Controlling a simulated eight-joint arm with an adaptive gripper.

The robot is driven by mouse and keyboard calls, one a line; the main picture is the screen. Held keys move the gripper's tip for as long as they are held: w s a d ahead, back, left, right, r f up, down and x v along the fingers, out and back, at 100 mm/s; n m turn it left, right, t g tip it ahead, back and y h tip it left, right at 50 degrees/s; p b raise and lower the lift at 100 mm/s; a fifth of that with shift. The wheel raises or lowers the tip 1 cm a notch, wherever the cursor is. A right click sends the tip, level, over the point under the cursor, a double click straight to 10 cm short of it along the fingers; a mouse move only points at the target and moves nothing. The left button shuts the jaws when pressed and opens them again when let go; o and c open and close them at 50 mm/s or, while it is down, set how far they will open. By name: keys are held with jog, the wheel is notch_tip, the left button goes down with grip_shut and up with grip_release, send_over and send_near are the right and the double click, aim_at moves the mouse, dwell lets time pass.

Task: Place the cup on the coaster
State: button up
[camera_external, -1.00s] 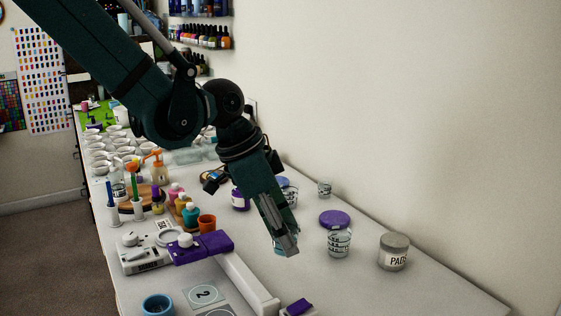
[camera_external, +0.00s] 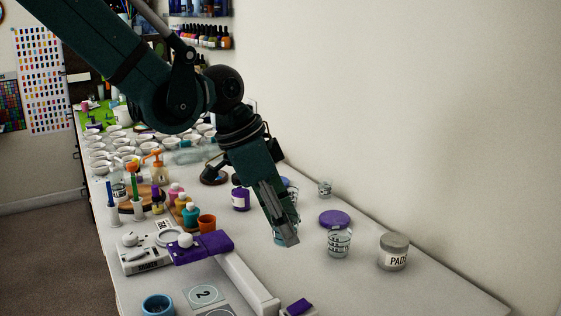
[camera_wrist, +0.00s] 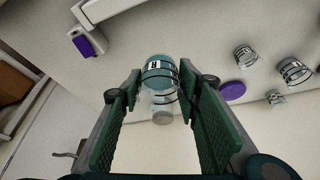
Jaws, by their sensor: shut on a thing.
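My gripper (camera_external: 286,238) is shut on a clear cup with teal content (camera_wrist: 160,72). In the wrist view the cup sits between the fingertips, with dark markings on its side. In the external view the fingers mostly hide it, and only a little of its teal side (camera_external: 277,233) shows. A square coaster marked 2 (camera_external: 203,294) lies flat on the table at the bottom, left of and nearer than my gripper. A second coaster with a ring (camera_external: 215,312) is cut by the bottom edge. The cup is apart from both coasters.
A long white bar (camera_external: 245,280) lies between my gripper and the coasters. A blue cup (camera_external: 157,305) stands left of them. A marked clear cup (camera_external: 339,242), a purple disc (camera_external: 335,218) and a PADS jar (camera_external: 394,252) stand to the right. Bottles crowd the left side.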

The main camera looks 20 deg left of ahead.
jog(key=w+a+r+n+t+y+p, duration=0.1)
jog(key=w+a+n+p, duration=0.15)
jog(key=w+a, duration=0.7)
jog(key=w+a+r+n+t+y+p, duration=0.1)
jog(key=w+a+n, duration=0.3)
jog(key=w, duration=1.1)
jog(key=w+a+n+y+p, duration=0.2)
jog(key=w+a+n, duration=0.5)
jog(key=w+a, duration=1.2)
jog(key=a, duration=0.3)
jog(key=shift+w+t+p, duration=0.2)
jog(key=shift+t+p, duration=0.1)
jog(key=shift+t, duration=0.1)
jog(key=shift+f, duration=0.1)
jog(key=shift+f, duration=3.1)
jog(key=shift+f, duration=1.85)
